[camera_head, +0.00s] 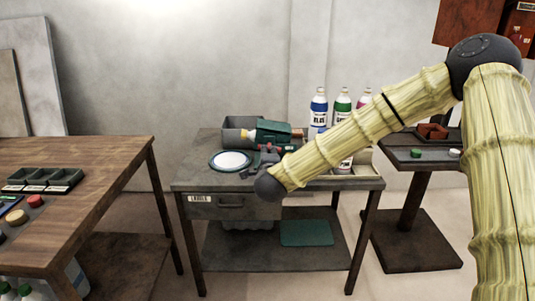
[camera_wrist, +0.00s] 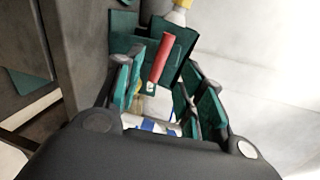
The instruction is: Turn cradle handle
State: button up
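The cradle (camera_head: 272,131) is a dark green block on the grey metal table, with a bottle's pale neck and yellow cap (camera_head: 244,134) sticking out at its left. In the wrist view the green cradle (camera_wrist: 125,45) lies beyond my fingers. Its red handle (camera_wrist: 162,57) stands out toward the camera, between the fingertips as seen from the wrist. My gripper (camera_wrist: 165,85) is open, with visible gaps on both sides of the handle; I cannot tell any contact. In the head view my gripper (camera_head: 262,158) is small and dark in front of the cradle, partly hidden by my wrist.
A white round plate (camera_head: 231,160) lies left of my gripper. Several bottles (camera_head: 319,108) stand at the table's right, partly behind my arm. A grey bin (camera_head: 238,124) is at the back. A wooden table (camera_head: 100,160) stands left, and a dark stand (camera_head: 425,155) right.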

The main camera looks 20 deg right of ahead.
jog(key=shift+v, duration=1.2)
jog(key=s+a+f+n+g+y, duration=0.1)
jog(key=s+a+f+n, duration=0.15)
jog(key=f, duration=0.45)
jog(key=s+a+f+n+g+y, duration=0.1)
jog(key=s+f+n, duration=0.2)
jog(key=f, duration=0.4)
jog(key=s+a+f+n+g+y, duration=0.25)
jog(key=s+f+n+g, duration=0.7)
jog(key=s+f, duration=1.65)
jog(key=s+d+f+n+g, duration=0.2)
jog(key=s+d+f+n, duration=0.1)
jog(key=s, duration=0.7)
jog(key=s+d+f+n+g, duration=0.2)
jog(key=s+f+n, duration=0.15)
jog(key=s, duration=0.65)
notch_tip(320, 180, up, 17)
jog(key=p, duration=1.7)
jog(key=shift+s+d+r+h, duration=0.2)
jog(key=shift+s+r+h, duration=0.05)
jog(key=shift+s+h, duration=0.15)
jog(key=shift+n, duration=0.25)
